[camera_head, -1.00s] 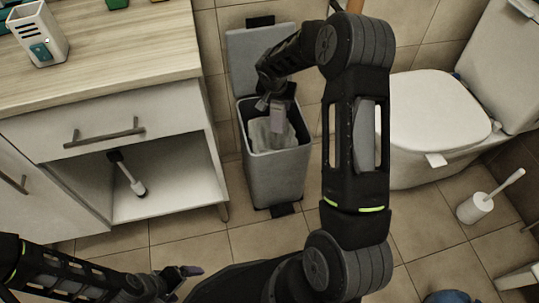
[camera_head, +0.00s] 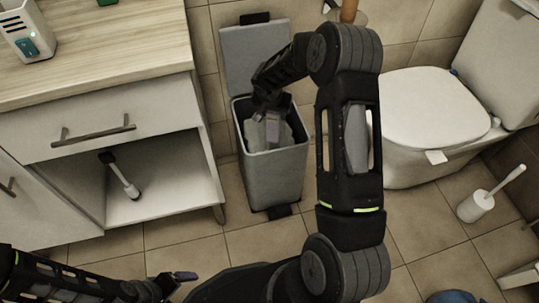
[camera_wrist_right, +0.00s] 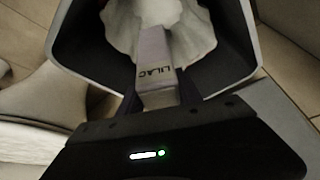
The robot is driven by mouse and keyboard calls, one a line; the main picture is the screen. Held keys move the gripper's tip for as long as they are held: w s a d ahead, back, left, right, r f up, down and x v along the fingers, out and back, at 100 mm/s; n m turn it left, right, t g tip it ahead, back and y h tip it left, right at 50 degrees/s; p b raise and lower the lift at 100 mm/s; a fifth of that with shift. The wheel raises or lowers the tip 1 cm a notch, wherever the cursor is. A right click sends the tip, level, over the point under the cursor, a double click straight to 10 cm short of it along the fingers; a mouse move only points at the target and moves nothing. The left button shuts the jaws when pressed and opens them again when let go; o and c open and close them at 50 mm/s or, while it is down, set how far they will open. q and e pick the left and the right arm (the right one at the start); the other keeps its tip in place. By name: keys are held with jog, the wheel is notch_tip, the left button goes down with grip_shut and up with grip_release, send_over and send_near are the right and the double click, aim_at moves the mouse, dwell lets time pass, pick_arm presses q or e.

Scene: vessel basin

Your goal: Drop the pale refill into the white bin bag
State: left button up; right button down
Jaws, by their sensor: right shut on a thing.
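The pale refill (camera_wrist_right: 153,60) is a slim pale lilac box with "LILAC" printed on it. My right gripper (camera_wrist_right: 156,98) is shut on its near end. In the head view, my right gripper (camera_head: 270,103) points down into the mouth of the open grey bin, with the refill (camera_head: 272,131) below it. The white bin bag (camera_wrist_right: 195,35) lies crumpled inside the bin, under and around the refill's far end; it also shows in the head view (camera_head: 256,134). I cannot tell whether they touch. My left gripper (camera_head: 184,277) is at the lower left, its jaw opening unclear.
The bin (camera_head: 273,178) stands with its lid (camera_head: 250,55) raised at the back. A cabinet (camera_head: 90,130) with an open lower shelf is to its left, and a toilet (camera_head: 425,115) to its right. A toilet brush (camera_head: 477,205) stands on the floor.

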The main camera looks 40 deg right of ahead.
aim_at(273, 113)
jog(key=shift+f, duration=0.3)
jog(key=c, duration=0.7)
grip_release()
jog(key=p+v, duration=0.1)
jog(key=v, duration=0.7)
jog(key=shift+p, duration=0.3)
jog(key=shift+f, duration=0.1)
